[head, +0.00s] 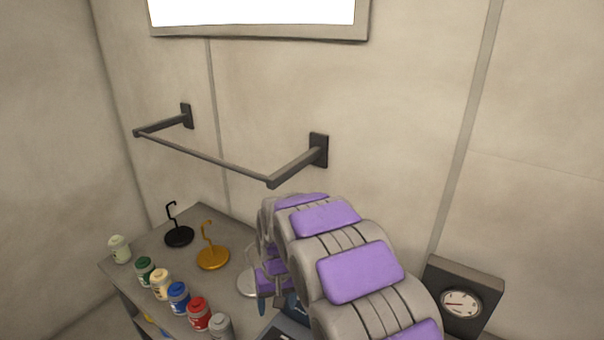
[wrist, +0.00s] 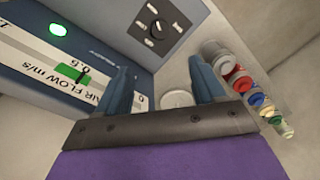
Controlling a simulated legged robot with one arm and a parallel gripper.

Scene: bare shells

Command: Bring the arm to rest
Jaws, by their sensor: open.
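My arm (head: 360,270), grey with purple pads, reaches from the lower right over the right part of the bench in the head view. My gripper (head: 276,304) is at its far end, low over the bench and partly hidden by the arm. In the wrist view my gripper (wrist: 162,78) shows two blue fingers standing wide apart. Nothing is held between them. A pale round disc (wrist: 177,99) shows beyond the gap.
A blue-grey airflow panel (wrist: 65,70) with a green light is close by the left finger. Several jars (head: 178,296) line the bench (head: 225,285). Black (head: 179,236) and orange (head: 212,258) hook stands are behind. A wall rail (head: 205,160) projects above; a gauge box (head: 462,300) is right.

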